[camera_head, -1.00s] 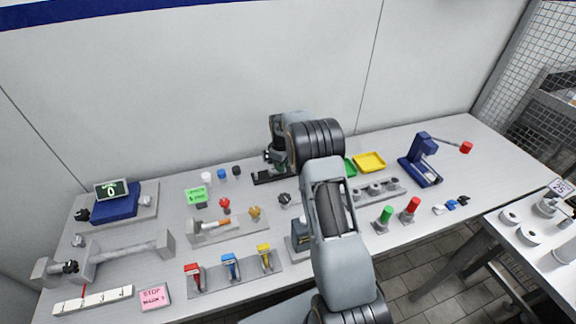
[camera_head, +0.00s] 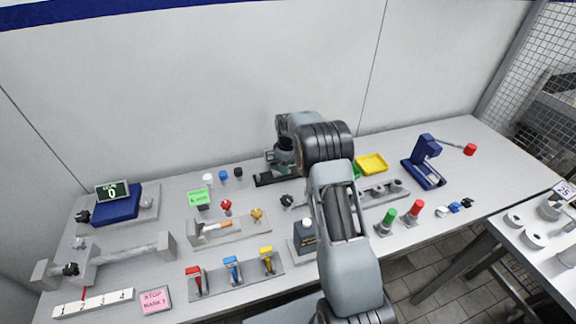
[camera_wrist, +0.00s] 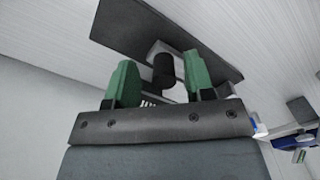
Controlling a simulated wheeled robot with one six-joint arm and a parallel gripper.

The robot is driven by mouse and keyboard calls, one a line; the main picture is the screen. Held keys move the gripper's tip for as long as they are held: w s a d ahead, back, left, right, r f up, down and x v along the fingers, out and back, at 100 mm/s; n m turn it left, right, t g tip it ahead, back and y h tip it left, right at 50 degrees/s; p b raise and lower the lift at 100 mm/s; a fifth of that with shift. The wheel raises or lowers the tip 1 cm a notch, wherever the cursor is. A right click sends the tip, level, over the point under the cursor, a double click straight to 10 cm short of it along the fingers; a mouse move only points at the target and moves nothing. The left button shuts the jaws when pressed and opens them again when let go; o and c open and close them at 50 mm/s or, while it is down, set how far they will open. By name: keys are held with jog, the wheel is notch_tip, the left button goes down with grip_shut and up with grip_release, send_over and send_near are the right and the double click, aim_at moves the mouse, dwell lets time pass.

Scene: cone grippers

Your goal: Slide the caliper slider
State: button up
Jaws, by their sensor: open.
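A long dark bar (camera_head: 266,179), which looks like the caliper, lies near the back wall in the middle of the table. In the wrist view the bar (camera_wrist: 215,62) runs diagonally across the top, with a pale slider block and a black knob (camera_wrist: 163,70) on it. My gripper (camera_wrist: 161,62) is open, with its two green fingers on either side of the knob. A gap shows between the knob and each finger. In the head view my gripper (camera_head: 284,158) is above the bar and hides much of it and the slider.
Left are a rail with a black-knobbed carriage (camera_head: 72,269), a numbered scale (camera_head: 93,302), a pink sign (camera_head: 155,300) and a blue display unit (camera_head: 115,207). Coloured levers (camera_head: 232,270) stand in front. Right are a yellow tray (camera_head: 371,163), green and red posts and a blue press (camera_head: 424,165).

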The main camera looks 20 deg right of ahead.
notch_tip(320, 180, up, 14)
jog(key=b, duration=0.1)
jog(key=shift+f, duration=0.25)
dwell(0.5)
jog(key=s+a+m+t, duration=0.1)
jog(key=s+a+m, duration=0.1)
jog(key=s, duration=0.7)
jog(key=s+a+m, duration=0.2)
jog(key=s+m, duration=0.2)
jog(key=s, duration=0.6)
jog(key=s+a+m+t, duration=0.1)
jog(key=s+a+m, duration=0.1)
jog(key=s, duration=0.7)
jog(key=shift+s+a+r+m+t, duration=0.3)
jog(key=shift+s+a+r+m, duration=0.1)
jog(key=shift+m, duration=0.1)
jog(key=shift+s+a+r+t, duration=0.15)
jog(key=shift+s+r+t, duration=0.1)
jog(key=shift+s+r, duration=0.25)
jog(key=shift+s+a+r+t, duration=0.15)
jog(key=shift+s+r+t, duration=0.1)
jog(key=shift+s+r, duration=0.25)
jog(key=shift+a+r, duration=0.15)
jog(key=shift+r, duration=0.1)
